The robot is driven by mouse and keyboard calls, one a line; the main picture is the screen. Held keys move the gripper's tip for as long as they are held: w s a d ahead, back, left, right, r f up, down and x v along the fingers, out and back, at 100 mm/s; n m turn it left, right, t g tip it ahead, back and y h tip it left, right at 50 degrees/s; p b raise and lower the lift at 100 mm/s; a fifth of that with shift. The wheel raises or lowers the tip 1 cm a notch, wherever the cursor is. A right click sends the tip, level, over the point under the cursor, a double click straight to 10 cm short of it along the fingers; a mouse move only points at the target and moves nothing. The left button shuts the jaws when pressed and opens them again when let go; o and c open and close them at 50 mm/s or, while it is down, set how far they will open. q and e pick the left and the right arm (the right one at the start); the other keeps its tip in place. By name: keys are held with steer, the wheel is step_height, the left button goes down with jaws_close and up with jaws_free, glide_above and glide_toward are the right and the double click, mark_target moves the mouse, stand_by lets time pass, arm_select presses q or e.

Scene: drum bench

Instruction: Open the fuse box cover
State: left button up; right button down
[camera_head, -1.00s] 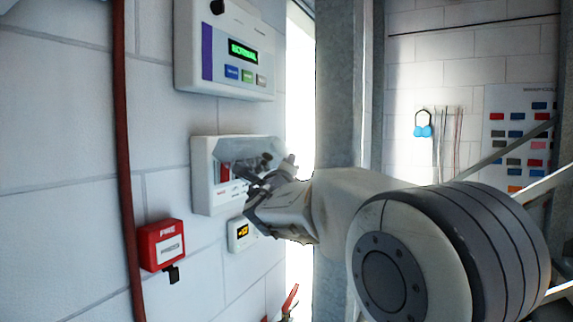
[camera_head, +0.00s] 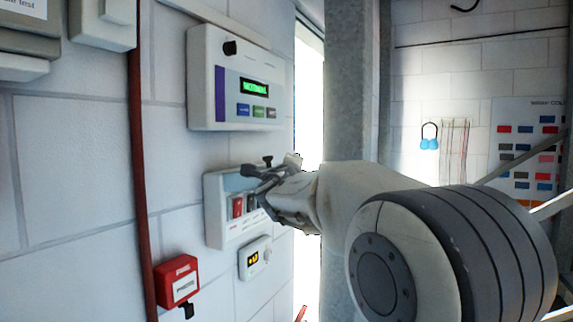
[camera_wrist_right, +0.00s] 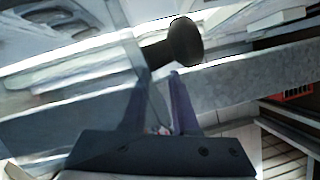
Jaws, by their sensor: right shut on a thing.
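The fuse box (camera_head: 216,219) is a white case on the wall, in the middle of the head view. A red switch (camera_head: 237,206) and a grey one beside it show in its window. My right gripper (camera_head: 262,176) is at the box's upper right, shut on the clear cover by its dark knob (camera_head: 268,160). The knob stands at about the box's top edge. In the right wrist view, the black knob (camera_wrist_right: 184,40) is just beyond the fingertips (camera_wrist_right: 162,76). The cover's edges are hard to make out, and my gripper hides part of the box. My left gripper is not in view.
A white panel with a green display (camera_head: 205,75) hangs above the box. A small white device (camera_head: 255,257) is just below it, and a red box (camera_head: 178,281) is lower left. A dark red pipe (camera_head: 143,170) runs down the wall. A grey post (camera_head: 352,90) stands to the right.

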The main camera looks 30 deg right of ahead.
steer(key=shift+r, duration=0.1)
stand_by(0.3)
steer(key=c, duration=0.8)
jaws_free()
steer(key=shift+c, duration=0.2)
steer(key=b+v, duration=0.3)
steer(key=v, duration=0.7)
steer(key=shift+s+b, duration=0.2)
steer(key=shift+b, duration=0.15)
